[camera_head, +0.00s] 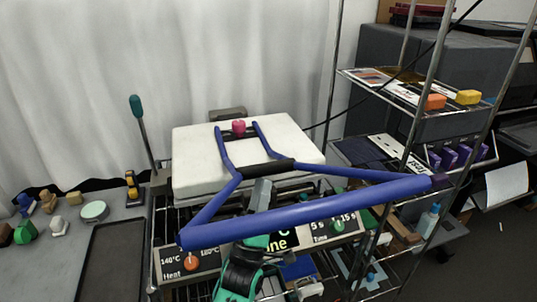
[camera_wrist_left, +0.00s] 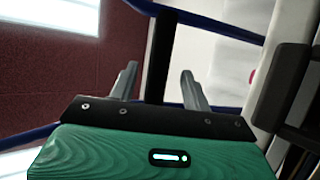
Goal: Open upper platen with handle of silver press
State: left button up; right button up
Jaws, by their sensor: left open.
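The press has a pale, thick upper platen (camera_head: 205,150) lying roughly flat. A blue tubular handle frame (camera_head: 320,207) rises from it, with a black grip (camera_head: 266,168) across its middle. My left gripper (camera_head: 263,183) comes up from below, just under the black grip. In the left wrist view, its grey fingers (camera_wrist_left: 158,80) are open on either side of the black grip (camera_wrist_left: 162,50); I cannot tell whether they touch it. The large blue front bar hides part of my left arm and the press's front. My right gripper is not in view.
Control panels with orange and teal knobs (camera_head: 191,262) sit below the platen. A lever with a teal knob (camera_head: 136,106) stands at left. The table (camera_head: 75,220) holds small objects and a dark tray (camera_head: 110,262). A wire rack (camera_head: 415,110) with loaded shelves stands close on the right.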

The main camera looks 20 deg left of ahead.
aim_at(266, 169)
pick_arm(q)
jog(key=p+x, duration=0.1)
jog(key=x, duration=0.4)
jog(key=shift+r, duration=0.15)
jog(key=shift+w+r+p, duration=0.35)
jog(key=shift+w+r, duration=0.15)
jog(key=shift+w, duration=0.05)
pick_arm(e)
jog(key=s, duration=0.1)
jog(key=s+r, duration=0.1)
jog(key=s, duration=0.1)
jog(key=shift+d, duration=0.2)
pick_arm(q)
grip_shut()
